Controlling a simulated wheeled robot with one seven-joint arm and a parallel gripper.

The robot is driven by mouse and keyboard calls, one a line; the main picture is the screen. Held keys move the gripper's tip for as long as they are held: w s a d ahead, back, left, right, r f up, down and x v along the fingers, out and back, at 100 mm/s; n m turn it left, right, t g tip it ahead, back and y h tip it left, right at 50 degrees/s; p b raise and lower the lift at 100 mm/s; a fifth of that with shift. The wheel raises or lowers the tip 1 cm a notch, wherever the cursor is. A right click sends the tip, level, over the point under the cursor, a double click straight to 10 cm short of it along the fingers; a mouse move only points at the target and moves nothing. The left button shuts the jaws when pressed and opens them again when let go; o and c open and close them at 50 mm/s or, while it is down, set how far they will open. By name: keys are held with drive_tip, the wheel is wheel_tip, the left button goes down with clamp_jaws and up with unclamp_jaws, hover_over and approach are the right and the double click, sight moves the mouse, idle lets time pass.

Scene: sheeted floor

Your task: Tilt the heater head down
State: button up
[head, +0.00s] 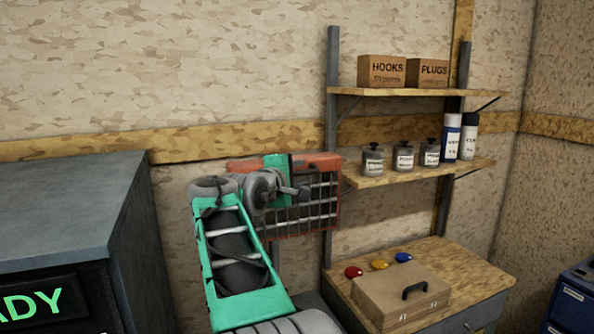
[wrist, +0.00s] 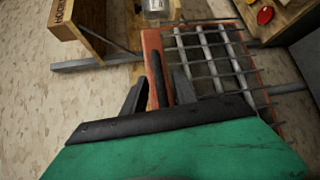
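The heater head (head: 326,162) is an orange-red box frame with a metal grille in front. It sits in the middle of the head view, in front of the wall and left of the shelves, and its lower support is mostly hidden. In the wrist view the heater head (wrist: 262,100) fills the upper right, with its orange top edge running up from between my fingers. My gripper (wrist: 160,80) is open, its two dark fingers standing apart on either side of that edge. Whether they touch it cannot be told.
A dark cabinet (head: 60,210) stands close on the left. Shelves to the right hold boxes (head: 382,70), jars (head: 373,160) and spray cans (head: 452,137). A bench (head: 455,262) below them carries a tan case (head: 400,298) and coloured knobs (head: 379,264). A blue unit (head: 572,300) stands far right.

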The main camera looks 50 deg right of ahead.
drive_tip(key=shift+w, duration=0.1)
drive_tip(key=shift+c, duration=0.2)
clamp_jaws()
drive_tip(key=shift+f, duration=0.1)
idle(1.0)
